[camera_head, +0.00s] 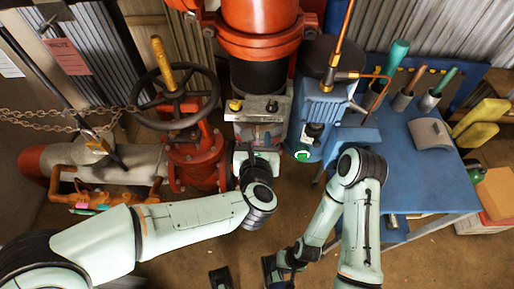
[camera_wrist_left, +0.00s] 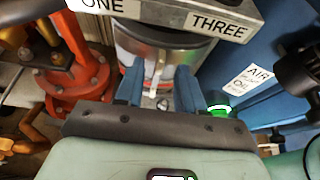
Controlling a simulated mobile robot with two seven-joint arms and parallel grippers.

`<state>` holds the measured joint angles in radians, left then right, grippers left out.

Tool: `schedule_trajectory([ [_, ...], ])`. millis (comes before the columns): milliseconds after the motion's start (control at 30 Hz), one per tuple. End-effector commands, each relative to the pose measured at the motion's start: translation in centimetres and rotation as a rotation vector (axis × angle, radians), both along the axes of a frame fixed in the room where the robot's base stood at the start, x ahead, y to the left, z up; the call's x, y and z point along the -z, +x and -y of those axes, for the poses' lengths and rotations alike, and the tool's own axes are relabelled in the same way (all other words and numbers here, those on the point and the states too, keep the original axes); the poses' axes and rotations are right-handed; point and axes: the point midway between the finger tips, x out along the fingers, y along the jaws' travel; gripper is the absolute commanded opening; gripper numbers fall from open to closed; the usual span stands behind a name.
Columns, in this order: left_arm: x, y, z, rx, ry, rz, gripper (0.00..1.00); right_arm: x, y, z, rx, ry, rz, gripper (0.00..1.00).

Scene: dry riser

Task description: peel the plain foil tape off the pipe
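In the left wrist view a silvery, foil-like pipe section (camera_wrist_left: 160,48) stands below a metal plate lettered "ONE" and "THREE". A narrow pale strip (camera_wrist_left: 157,72) runs down its front; I cannot tell whether it is a loose tape end or a reflection. My left gripper (camera_wrist_left: 159,88) has its two blue fingers apart, in front of this section, with the strip showing between them. In the head view my left gripper (camera_head: 256,152) is just below the plate, largely hidden by its wrist. My right gripper (camera_head: 272,268) is low at the bottom, dark and unclear.
The metal plate (camera_head: 258,108) juts out above the left gripper. A red valve with a black handwheel (camera_head: 177,97) stands left. A chain (camera_head: 60,118) hangs at left.

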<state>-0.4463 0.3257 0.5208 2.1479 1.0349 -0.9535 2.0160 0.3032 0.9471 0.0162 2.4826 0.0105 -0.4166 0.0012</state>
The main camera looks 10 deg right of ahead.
Motion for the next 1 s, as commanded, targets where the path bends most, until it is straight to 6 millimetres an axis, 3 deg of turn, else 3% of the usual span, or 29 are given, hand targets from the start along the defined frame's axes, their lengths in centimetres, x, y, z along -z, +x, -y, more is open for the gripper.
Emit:
schedule_trajectory([
  [367, 0.26, 0.57, 0.11, -0.001, 0.0, 0.0, 0.38, 0.0, 0.0, 0.01, 0.0, 0.0, 0.0, 0.43],
  [500, 0.24, 0.55, 0.12, -0.001, 0.0, 0.0, 0.0, 0.0, 0.0, 0.01, 0.0, 0.0, 0.0, 0.43],
  [1000, 0.22, 0.31, 0.05, -0.001, 0.0, 0.001, 0.0, 0.12, -0.02, 0.01, 0.0, 0.0, -0.001, 0.43],
])
